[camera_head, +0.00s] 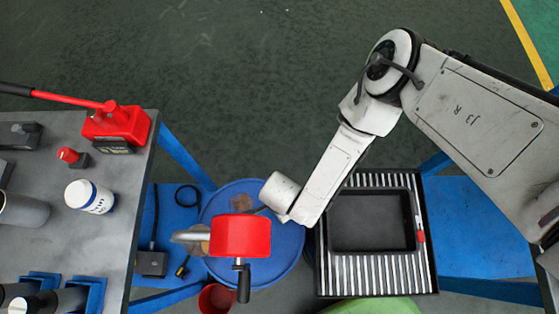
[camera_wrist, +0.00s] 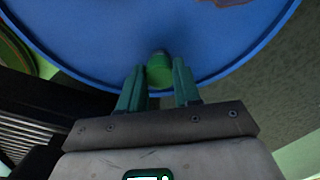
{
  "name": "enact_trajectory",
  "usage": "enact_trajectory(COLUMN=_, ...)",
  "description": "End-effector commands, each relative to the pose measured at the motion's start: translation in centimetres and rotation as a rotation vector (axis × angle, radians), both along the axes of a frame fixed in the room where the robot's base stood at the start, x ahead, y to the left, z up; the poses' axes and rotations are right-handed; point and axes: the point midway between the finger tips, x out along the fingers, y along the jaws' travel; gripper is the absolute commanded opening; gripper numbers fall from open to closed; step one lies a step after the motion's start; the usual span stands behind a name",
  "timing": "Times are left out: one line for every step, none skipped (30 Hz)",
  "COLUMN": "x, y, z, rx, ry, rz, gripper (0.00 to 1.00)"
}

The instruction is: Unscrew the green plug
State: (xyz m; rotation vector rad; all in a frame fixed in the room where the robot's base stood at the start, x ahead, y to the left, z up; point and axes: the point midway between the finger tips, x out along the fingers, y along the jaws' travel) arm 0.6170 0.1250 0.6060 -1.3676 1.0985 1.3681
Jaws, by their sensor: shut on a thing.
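The green plug (camera_wrist: 160,70) shows in the wrist view near the rim of the blue drum lid (camera_wrist: 90,45). My gripper (camera_wrist: 159,78) has its two teal fingers on either side of the plug and is shut on it. In the head view the blue drum (camera_head: 285,245) stands between the grey workbench and the striped tray stand. My wrist reaches over the drum's upper right edge there. The plug and my fingertips are hidden in that view.
A red device with a black handle (camera_head: 241,237) covers part of the drum. The workbench (camera_head: 90,245) at left carries a red tool (camera_head: 118,128) and a white bottle (camera_head: 90,197). A black tray (camera_head: 372,222) is right of the drum. The floor behind is clear.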

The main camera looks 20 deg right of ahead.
Motion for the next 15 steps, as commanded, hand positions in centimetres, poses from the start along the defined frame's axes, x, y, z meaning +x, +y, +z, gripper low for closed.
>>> enact_trajectory(x=0.05, y=0.05, z=0.06, rx=0.001, ry=-0.001, rz=0.004, gripper=0.0)
enact_trajectory(x=0.04, y=0.05, z=0.06, rx=0.001, ry=-0.001, rz=0.003, gripper=0.0)
enact_trajectory(x=0.05, y=0.05, z=0.06, rx=0.001, ry=-0.001, rz=0.003, gripper=0.0)
enact_trajectory(x=0.05, y=0.05, z=0.06, rx=0.001, ry=-0.001, rz=0.002, gripper=0.0)
enact_trajectory(x=0.05, y=0.05, z=0.06, rx=0.001, ry=-0.001, rz=0.002, gripper=0.0)
enact_trajectory(x=0.05, y=0.05, z=0.06, rx=0.001, ry=-0.001, rz=0.001, gripper=0.34)
enact_trajectory(x=0.05, y=0.05, z=0.06, rx=0.001, ry=-0.001, rz=0.001, gripper=0.36)
enact_trajectory(x=0.05, y=0.05, z=0.06, rx=0.001, ry=-0.001, rz=0.001, gripper=0.39)
enact_trajectory(x=0.04, y=0.05, z=0.05, rx=0.001, ry=-0.001, rz=0.001, gripper=0.43)
enact_trajectory(x=0.04, y=0.05, z=0.05, rx=0.001, ry=-0.001, rz=0.0, gripper=0.46)
enact_trajectory(x=0.04, y=0.04, z=0.05, rx=0.001, ry=-0.001, rz=0.0, gripper=0.49)
enact_trajectory(x=0.03, y=0.04, z=0.04, rx=0.001, ry=-0.001, rz=0.0, gripper=0.53)
enact_trajectory(x=0.03, y=0.03, z=0.04, rx=0.001, ry=-0.001, rz=0.0, gripper=0.56)
enact_trajectory(x=0.02, y=0.03, z=0.03, rx=0.001, ry=-0.001, rz=0.0, gripper=0.58)
enact_trajectory(x=0.02, y=0.03, z=0.03, rx=0.0, ry=0.0, rz=-0.001, gripper=0.62)
